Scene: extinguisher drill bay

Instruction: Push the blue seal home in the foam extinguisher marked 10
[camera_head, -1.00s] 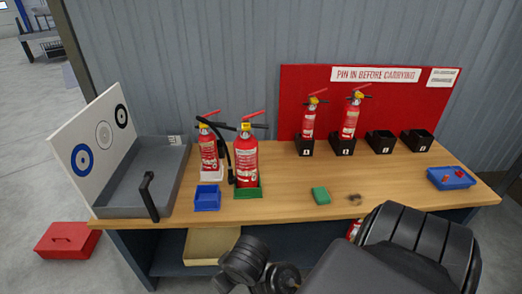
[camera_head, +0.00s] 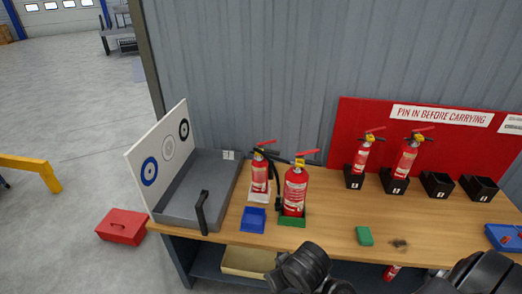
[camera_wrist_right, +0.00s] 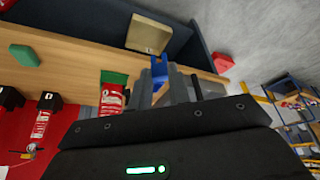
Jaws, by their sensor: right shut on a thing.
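A red extinguisher with a black hose (camera_head: 295,192) stands upright on a green base (camera_head: 292,220); its body also shows in the right wrist view (camera_wrist_right: 112,98). Another red extinguisher (camera_head: 260,176) stands on a white base just behind and left. I cannot read a 10 on either. My right gripper (camera_wrist_right: 164,76) is shut, with a blue thing (camera_wrist_right: 160,72) at its fingertips that looks like the blue seal; the blue tray behind makes its outline uncertain. The gripper is in front of the bench, apart from the extinguisher. My left gripper is not in view.
A grey tray (camera_head: 222,168) with a target board is farther left. A green block (camera_head: 364,236) lies to the right. Two extinguishers stand in black holders by the red board (camera_head: 450,155).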

